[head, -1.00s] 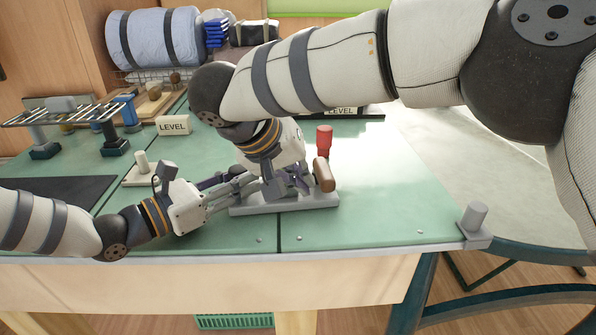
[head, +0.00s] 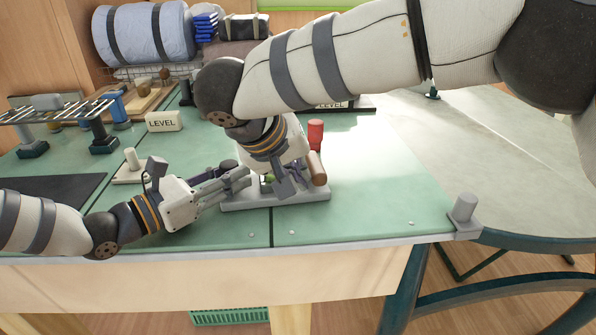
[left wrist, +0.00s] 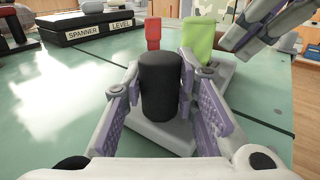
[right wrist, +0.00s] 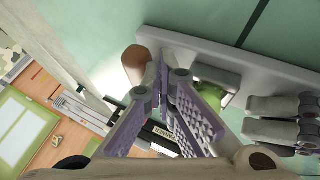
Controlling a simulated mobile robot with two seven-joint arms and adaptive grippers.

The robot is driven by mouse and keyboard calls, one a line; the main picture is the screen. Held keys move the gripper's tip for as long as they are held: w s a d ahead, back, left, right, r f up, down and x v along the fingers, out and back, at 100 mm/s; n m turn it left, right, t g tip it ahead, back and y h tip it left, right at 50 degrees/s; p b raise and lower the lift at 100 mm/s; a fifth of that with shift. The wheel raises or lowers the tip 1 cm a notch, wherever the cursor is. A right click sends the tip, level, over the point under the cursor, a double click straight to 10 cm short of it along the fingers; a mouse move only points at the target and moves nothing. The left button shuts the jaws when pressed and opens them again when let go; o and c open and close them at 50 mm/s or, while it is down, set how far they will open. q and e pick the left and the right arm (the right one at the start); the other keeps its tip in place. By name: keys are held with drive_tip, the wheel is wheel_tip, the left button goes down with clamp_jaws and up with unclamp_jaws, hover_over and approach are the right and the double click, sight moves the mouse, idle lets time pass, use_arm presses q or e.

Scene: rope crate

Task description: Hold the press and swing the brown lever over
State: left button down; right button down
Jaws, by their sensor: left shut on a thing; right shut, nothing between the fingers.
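The press has a grey base (head: 310,194) near the table's front edge. My left gripper (left wrist: 162,100) is shut on its black upright post (left wrist: 160,72); in the head view the left gripper (head: 243,176) reaches in from the left. The brown lever (head: 317,168) leans at the base's right end, below the red handle (head: 315,132). My right gripper (right wrist: 163,60) is shut and empty, its tips right beside the brown lever (right wrist: 134,62); I cannot tell whether they touch. In the head view the right gripper (head: 286,188) hangs over the base and hides its middle. A green handle (left wrist: 198,38) stands behind the post.
A LEVEL sign (head: 164,121) and a small peg block (head: 130,168) stand to the left. A grey corner post (head: 464,209) marks the table's right corner. The green top right of the press is clear. A rack (head: 60,115) stands at the far left.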

sight(327, 175)
use_arm(q)
drive_tip(key=shift+f, duration=0.15)
use_arm(e)
drive_tip(key=shift+s+d+n, duration=0.1)
drive_tip(key=shift+d+n, duration=0.1)
drive_tip(key=shift+n, duration=0.1)
drive_tip(key=shift+s+d+n+t+y, duration=0.2)
drive_tip(key=shift+d+n+t+y, duration=0.3)
drive_tip(key=shift+d+n+y, duration=0.45)
drive_tip(key=d+n+y, duration=0.1)
drive_tip(key=n, duration=0.2)
drive_tip(key=shift+d, duration=0.2)
drive_tip(key=shift+d+y, duration=0.25)
drive_tip(key=shift+d, duration=0.15)
drive_tip(key=shift+w+d, duration=0.35)
drive_tip(key=shift+d, duration=0.6)
